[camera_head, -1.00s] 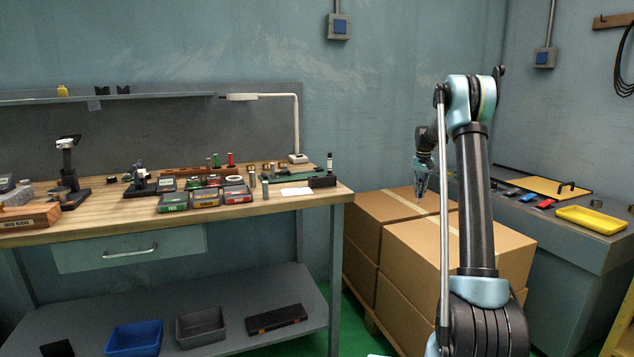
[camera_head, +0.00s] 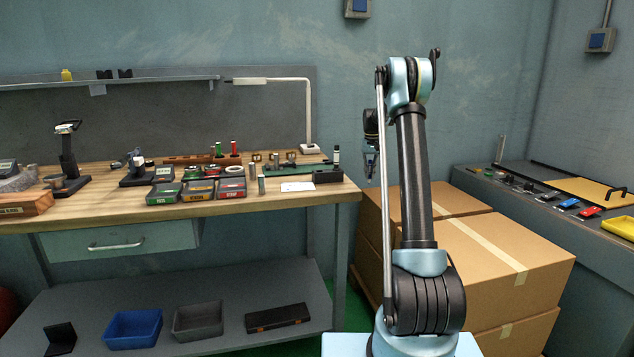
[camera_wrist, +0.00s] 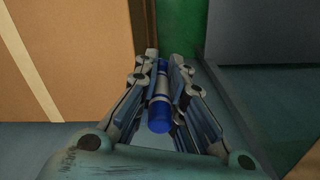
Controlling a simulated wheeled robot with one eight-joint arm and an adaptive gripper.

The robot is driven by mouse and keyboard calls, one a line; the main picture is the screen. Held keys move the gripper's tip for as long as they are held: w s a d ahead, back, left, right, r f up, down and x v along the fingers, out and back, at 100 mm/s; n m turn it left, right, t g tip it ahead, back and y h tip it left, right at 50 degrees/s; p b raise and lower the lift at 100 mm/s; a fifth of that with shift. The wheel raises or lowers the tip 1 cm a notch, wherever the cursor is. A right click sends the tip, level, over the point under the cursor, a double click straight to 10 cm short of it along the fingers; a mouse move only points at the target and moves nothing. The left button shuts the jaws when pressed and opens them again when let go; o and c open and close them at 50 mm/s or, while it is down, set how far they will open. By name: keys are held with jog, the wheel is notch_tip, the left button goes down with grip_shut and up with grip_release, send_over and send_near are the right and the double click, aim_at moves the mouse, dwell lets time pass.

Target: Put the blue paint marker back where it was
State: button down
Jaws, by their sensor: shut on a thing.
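My gripper (camera_wrist: 160,75) is shut on the blue paint marker (camera_wrist: 160,95), which lies lengthwise between the two fingers with a blue end toward the wrist camera and a pale band along its body. In the head view my gripper (camera_head: 370,168) hangs pointing down above the cardboard boxes, to the right of the workbench. The marker is too small to make out there. On the bench's right end stands a dark block (camera_head: 328,176) with one upright white-and-black marker (camera_head: 337,157) at it.
The wooden workbench (camera_head: 250,205) holds several bins, gauges and small parts. Stacked cardboard boxes (camera_head: 500,245) stand right of the bench. A lamp (camera_head: 308,115) rises at the bench's back right.

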jog(key=shift+a, duration=0.15)
jog(key=s+a+r+n, duration=0.7)
jog(key=s+a+r, duration=0.6)
jog(key=a+r, duration=0.1)
jog(key=s+a+r+n, duration=0.4)
jog(key=s+r, duration=0.1)
jog(key=s, duration=0.4)
jog(key=s+a+r+n, duration=0.3)
jog(key=s+a+r, duration=0.1)
jog(key=s, duration=0.5)
jog(key=shift+w+d+f, duration=0.1)
jog(key=shift+f, duration=2.15)
jog(key=shift+w+d+f, duration=0.1)
jog(key=shift+f, duration=2.1)
jog(key=shift+f, duration=0.2)
jog(key=c, duration=2.1)
grip_release()
jog(key=shift+f, duration=0.1)
jog(key=o, duration=0.4)
